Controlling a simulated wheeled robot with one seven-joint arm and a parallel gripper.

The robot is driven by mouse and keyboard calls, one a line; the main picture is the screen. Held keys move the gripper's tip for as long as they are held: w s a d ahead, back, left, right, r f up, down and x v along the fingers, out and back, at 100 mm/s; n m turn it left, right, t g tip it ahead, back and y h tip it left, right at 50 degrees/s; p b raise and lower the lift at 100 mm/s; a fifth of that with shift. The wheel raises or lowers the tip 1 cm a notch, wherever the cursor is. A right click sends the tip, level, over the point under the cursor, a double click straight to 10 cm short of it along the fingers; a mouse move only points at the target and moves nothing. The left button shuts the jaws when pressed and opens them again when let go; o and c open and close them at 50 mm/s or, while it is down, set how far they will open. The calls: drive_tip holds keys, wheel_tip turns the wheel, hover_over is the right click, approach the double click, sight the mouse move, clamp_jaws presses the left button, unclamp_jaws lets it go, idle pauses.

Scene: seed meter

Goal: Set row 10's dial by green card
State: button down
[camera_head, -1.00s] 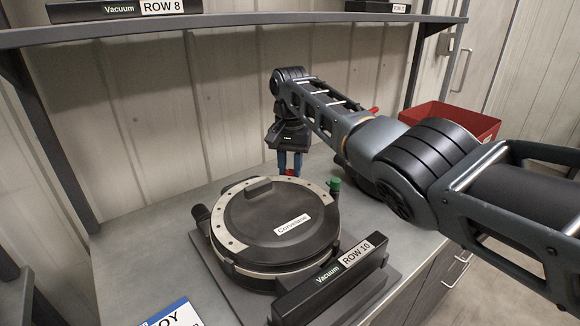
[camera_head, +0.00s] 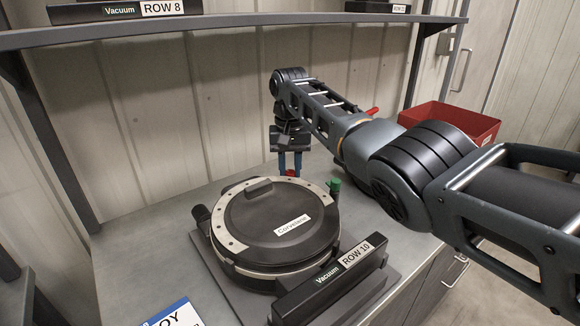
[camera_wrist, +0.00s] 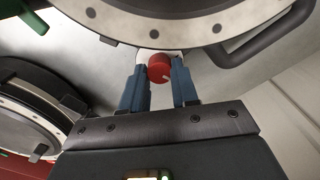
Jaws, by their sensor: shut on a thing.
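The row 10 seed meter stands on the bench, with a round black lid (camera_head: 280,225) and a ROW 10 vacuum label box (camera_head: 328,285) at its front. My gripper (camera_head: 290,172) points down at the meter's far side. In the wrist view its blue fingertips (camera_wrist: 159,75) are shut on a red dial (camera_wrist: 159,68) at the meter's pale rim (camera_wrist: 145,32). The dial's scale and pointer reading cannot be made out. No green card shows. A white card with a blue edge (camera_head: 175,316) is cut off at the bottom of the head view.
A green cap (camera_head: 335,184) sticks up at the meter's right edge. Another dark round unit (camera_wrist: 38,105) shows at left in the wrist view. A red bin (camera_head: 455,121) stands at the back right. A shelf (camera_head: 230,20) carrying a ROW 8 box runs above. The bench left of the meter is clear.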

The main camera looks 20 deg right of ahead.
sight(289, 171)
drive_tip(key=shift+n, duration=1.2)
drive_tip(key=c, duration=0.8)
unclamp_jaws()
drive_tip(key=shift+c, duration=0.2)
wheel_tip(289, 171, up, 7)
drive_tip(key=shift+r+b, duration=0.1)
drive_tip(key=shift+b, duration=0.4)
drive_tip(key=shift+r, duration=0.3)
